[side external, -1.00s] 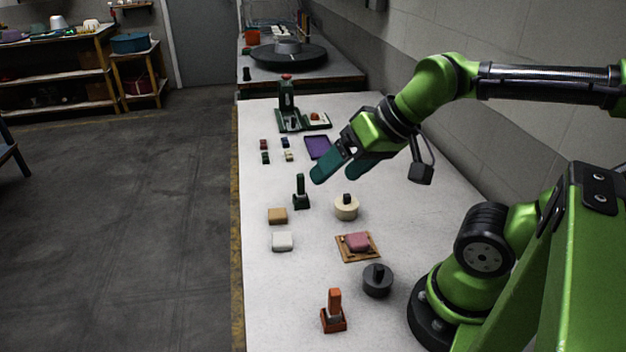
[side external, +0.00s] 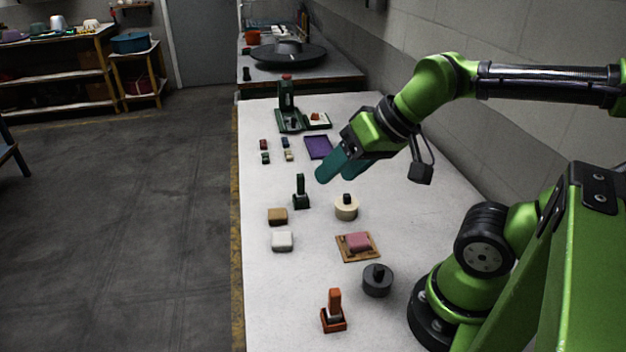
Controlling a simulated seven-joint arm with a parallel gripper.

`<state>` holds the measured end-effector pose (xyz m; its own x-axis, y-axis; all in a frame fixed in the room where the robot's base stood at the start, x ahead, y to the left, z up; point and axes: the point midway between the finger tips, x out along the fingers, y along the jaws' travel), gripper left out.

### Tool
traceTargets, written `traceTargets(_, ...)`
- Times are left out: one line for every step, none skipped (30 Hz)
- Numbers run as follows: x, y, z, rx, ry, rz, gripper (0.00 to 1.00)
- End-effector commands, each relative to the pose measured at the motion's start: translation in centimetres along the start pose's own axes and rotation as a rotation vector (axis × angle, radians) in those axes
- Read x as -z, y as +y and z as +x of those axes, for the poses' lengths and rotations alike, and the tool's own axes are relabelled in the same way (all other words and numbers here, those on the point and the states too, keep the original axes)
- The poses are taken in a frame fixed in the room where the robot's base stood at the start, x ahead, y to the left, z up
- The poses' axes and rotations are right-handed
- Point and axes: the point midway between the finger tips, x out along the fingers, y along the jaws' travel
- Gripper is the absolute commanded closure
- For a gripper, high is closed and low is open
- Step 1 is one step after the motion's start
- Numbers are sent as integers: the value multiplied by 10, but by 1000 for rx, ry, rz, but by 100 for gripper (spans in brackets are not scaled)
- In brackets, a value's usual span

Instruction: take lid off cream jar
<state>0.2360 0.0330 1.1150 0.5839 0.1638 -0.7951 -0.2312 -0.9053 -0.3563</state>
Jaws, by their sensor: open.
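A round cream jar (side external: 346,212) stands upright on the white table, near its middle. Its lid has a dark knob (side external: 347,198) and sits on top of the jar. The seam between lid and jar is too small to make out.
A dark grey jar (side external: 377,281), a pink block on a wooden board (side external: 345,254) and an orange stamp (side external: 333,314) stand nearer the camera. A green stamp (side external: 301,193), tan block (side external: 277,216) and white block (side external: 282,241) lie left. A purple tray (side external: 318,148) is farther back.

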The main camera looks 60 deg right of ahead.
Motion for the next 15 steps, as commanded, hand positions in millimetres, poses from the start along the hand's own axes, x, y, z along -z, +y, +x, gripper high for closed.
traceTargets(0,0,0,0,0,0,51)
traceTargets(0,0,0,0,0,0,51)
traceTargets(0,0,0,0,0,0,51)
traceTargets(0,0,0,0,0,0,51)
traceTargets(0,0,0,0,0,0,51)
traceTargets(0,0,0,0,0,0,51)
traceTargets(0,0,0,0,0,0,51)
traceTargets(0,0,0,0,0,0,51)
traceTargets(0,1,0,-2,0,3,51)
traceTargets(0,2,2,-8,-5,9,51)
traceTargets(0,5,4,-15,-14,16,51)
traceTargets(1,8,8,-26,-28,30,51)
traceTargets(5,11,11,-37,-37,42,51)
traceTargets(10,15,14,-51,-47,57,51)
traceTargets(17,21,19,-73,-66,81,51)
